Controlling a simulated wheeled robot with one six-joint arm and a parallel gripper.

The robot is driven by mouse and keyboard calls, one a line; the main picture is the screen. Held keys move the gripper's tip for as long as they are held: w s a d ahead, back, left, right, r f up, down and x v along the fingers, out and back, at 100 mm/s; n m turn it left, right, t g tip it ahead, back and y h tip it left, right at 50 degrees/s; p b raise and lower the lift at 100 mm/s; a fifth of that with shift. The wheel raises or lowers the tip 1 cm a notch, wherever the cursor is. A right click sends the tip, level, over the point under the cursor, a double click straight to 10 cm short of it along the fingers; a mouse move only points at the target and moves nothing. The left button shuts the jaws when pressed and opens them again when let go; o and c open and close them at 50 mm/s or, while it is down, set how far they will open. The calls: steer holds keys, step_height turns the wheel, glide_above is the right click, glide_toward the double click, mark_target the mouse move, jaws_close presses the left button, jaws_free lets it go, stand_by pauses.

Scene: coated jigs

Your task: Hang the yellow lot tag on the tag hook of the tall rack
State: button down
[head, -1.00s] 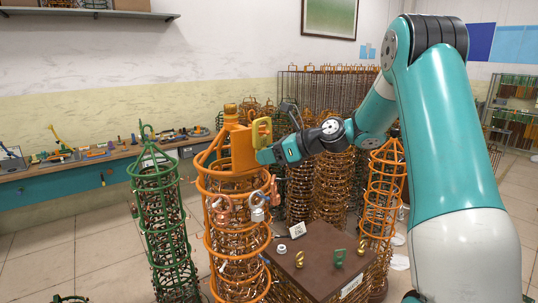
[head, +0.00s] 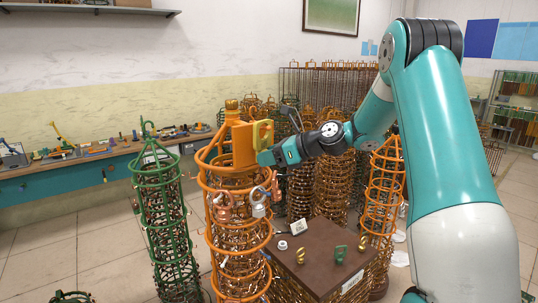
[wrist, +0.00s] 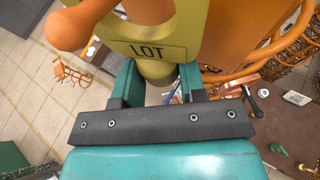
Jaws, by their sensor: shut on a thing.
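The yellow lot tag (head: 262,134) stands upright at the top of the tall orange rack (head: 236,244), beside its orange plate (head: 243,146). In the wrist view the tag (wrist: 183,30) shows the word LOT. My gripper (head: 266,157) is shut on the tag's lower stem; the fingers (wrist: 160,82) also show in the wrist view. An orange rod with a rounded end (wrist: 68,30), likely the tag hook, crosses the tag's upper left. An orange part also shows in the tag's opening. I cannot tell whether the tag hangs on the hook.
A brown table (head: 318,258) with small yellow and green tags stands right of the rack. A green rack (head: 163,225) stands at its left and a smaller orange rack (head: 384,195) at its right. A workbench (head: 75,178) runs along the left wall.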

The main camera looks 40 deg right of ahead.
steer(key=shift+w+f, duration=0.1)
steer(key=shift+f, duration=0.3)
stand_by(0.5)
steer(key=c, duration=0.6)
jaws_free()
steer(key=o, duration=0.5)
steer(key=shift+c, duration=0.2)
steer(key=shift+r, duration=0.1)
steer(key=shift+d+r, duration=0.1)
steer(key=v, duration=0.8)
steer(key=shift+s+d, duration=0.15)
steer(key=shift+s, duration=0.25)
